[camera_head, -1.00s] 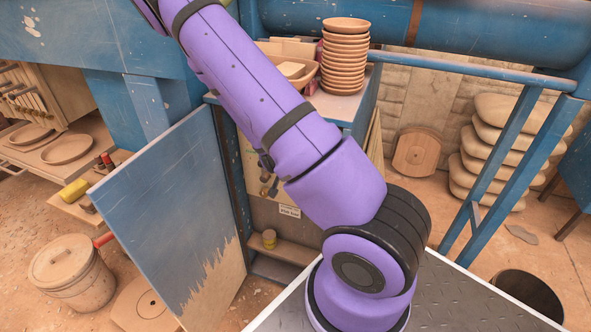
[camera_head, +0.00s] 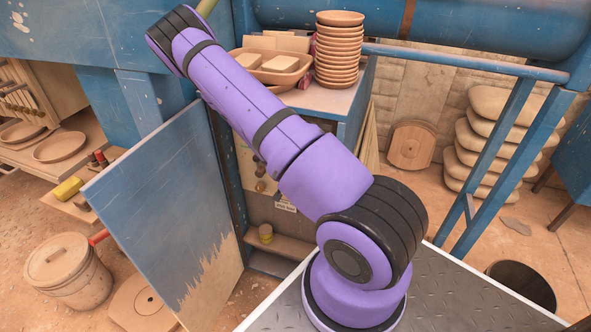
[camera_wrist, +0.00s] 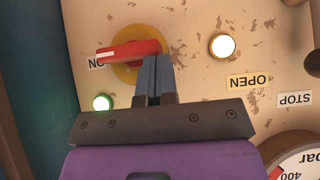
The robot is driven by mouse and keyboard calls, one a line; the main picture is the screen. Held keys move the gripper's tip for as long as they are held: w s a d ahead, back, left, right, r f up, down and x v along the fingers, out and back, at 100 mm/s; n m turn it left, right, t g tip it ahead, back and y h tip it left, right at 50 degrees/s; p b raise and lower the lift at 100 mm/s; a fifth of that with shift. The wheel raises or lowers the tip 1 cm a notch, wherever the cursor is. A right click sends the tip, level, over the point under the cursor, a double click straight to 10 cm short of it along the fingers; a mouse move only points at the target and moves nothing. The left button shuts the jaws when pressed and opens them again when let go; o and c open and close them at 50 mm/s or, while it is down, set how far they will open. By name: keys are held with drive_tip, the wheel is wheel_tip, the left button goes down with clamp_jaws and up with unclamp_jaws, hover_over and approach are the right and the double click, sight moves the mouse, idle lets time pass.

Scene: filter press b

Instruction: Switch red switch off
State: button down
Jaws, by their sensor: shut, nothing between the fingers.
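The red switch (camera_wrist: 128,51) shows in the wrist view at the upper left of a cream panel. It is a red handle on a round yellow plate (camera_wrist: 125,71), lying nearly level, slightly tilted, with its left end by an upside-down "ON" label (camera_wrist: 96,63). My gripper (camera_wrist: 155,63) is shut and empty. Its fingertips are at the right end of the red handle and cover part of the yellow plate. I cannot tell whether they touch the handle. In the head view the gripper and the switch are hidden.
A lit green lamp (camera_wrist: 102,103), a lit white lamp (camera_wrist: 222,46) and a gauge (camera_wrist: 297,163) sit around the switch. In the head view, an open blue door (camera_head: 165,205) stands left of my arm. Stacked bowls (camera_head: 338,50) and a tray (camera_head: 268,72) stand on the cabinet.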

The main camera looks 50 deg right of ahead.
drive_tip(key=shift+w+a+f+n+g+h, duration=0.15)
drive_tip(key=shift+w+f+n+g+h, duration=0.25)
drive_tip(key=shift+g, duration=0.4)
idle(0.5)
drive_tip(key=shift+w+f+n+g+h, duration=0.15)
drive_tip(key=shift+f+n+g+h, duration=0.4)
drive_tip(key=shift+g, duration=0.35)
drive_tip(key=shift+w+a+f, duration=0.1)
drive_tip(key=shift+a+f, duration=0.05)
drive_tip(key=shift+f, duration=0.55)
drive_tip(key=shift+s+d+f+n+g+h, duration=0.1)
drive_tip(key=shift+s+f+n+g+h, duration=0.15)
drive_tip(key=shift+f+n+g, duration=0.2)
drive_tip(key=shift+s+d+f+n+g+h, duration=0.1)
drive_tip(key=shift+f+n+g+h, duration=0.2)
drive_tip(key=shift+f+g, duration=0.3)
drive_tip(key=shift+s+d+f+n+g+h, duration=0.1)
drive_tip(key=shift+s+f+n+g+h, duration=0.15)
drive_tip(key=shift+f+n+g, duration=0.2)
drive_tip(key=shift+f, duration=0.15)
